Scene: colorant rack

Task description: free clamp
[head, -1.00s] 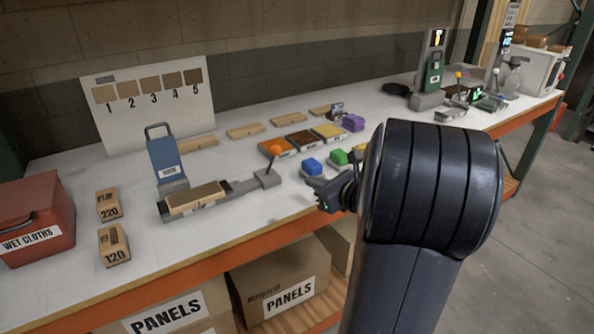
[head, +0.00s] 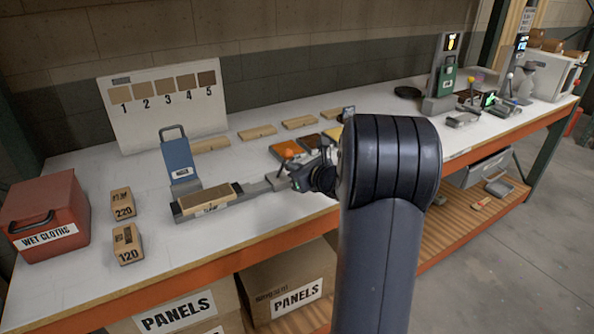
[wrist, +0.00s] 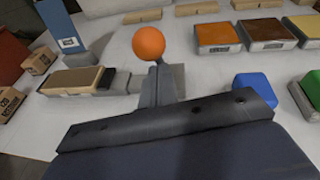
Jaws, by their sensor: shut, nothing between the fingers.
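The clamp (head: 256,188) is a grey rail fixture on the bench with a lever topped by an orange ball knob (head: 287,149). A tan wood panel (head: 207,198) lies at its left end. In the wrist view the orange knob (wrist: 148,43) stands up just ahead of my gripper, and the panel (wrist: 72,79) lies to the left. My gripper (head: 297,180) is low at the clamp's right end, close beside the lever. It is shut and empty. The dark gripper body hides part of the lever's base, so I cannot tell whether the fingers touch it.
A blue holder (head: 178,159) stands behind the panel. Blue (wrist: 254,90) and green (wrist: 314,84) blocks sit right of my gripper. Orange and brown sample trays (wrist: 218,38) lie behind. Sanding blocks (head: 127,244) and a red wet-cloths box (head: 48,217) are at the left.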

